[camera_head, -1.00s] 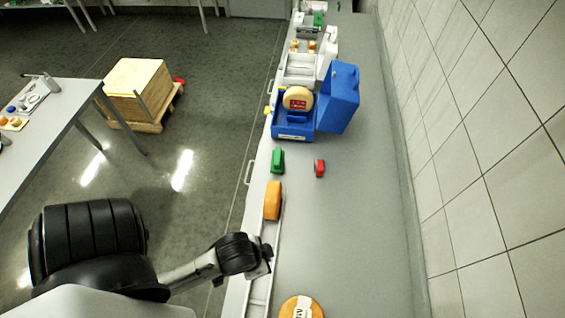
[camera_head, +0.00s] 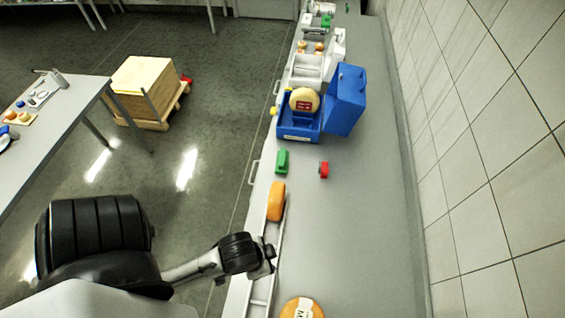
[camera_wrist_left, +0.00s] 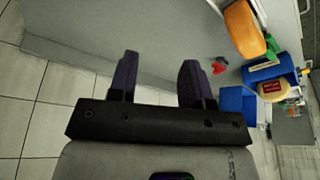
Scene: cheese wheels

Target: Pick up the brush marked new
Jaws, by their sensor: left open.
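A green brush-like block (camera_head: 282,161) and a smaller red one (camera_head: 323,169) lie apart on the grey counter, short of the blue machine. No marking is readable on either, so I cannot tell which is marked new. In the left wrist view the red one (camera_wrist_left: 219,67) is right of the fingers, and the green one (camera_wrist_left: 262,66) is farther right, partly cut up by other things. My left gripper (camera_wrist_left: 157,75) is open and empty, with bare counter and wall tiles beyond its fingers. In the head view its arm reaches over the counter's left edge, nearer than both blocks. My right gripper is out of view.
An orange cheese (camera_head: 277,201) stands on a rail (camera_head: 262,285) at the counter's left edge. A labelled cheese wheel (camera_head: 302,308) lies at the bottom. A blue machine (camera_head: 300,134) holding a cheese and a blue box (camera_head: 345,100) stand beyond. The counter's right half is clear, beside a tiled wall.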

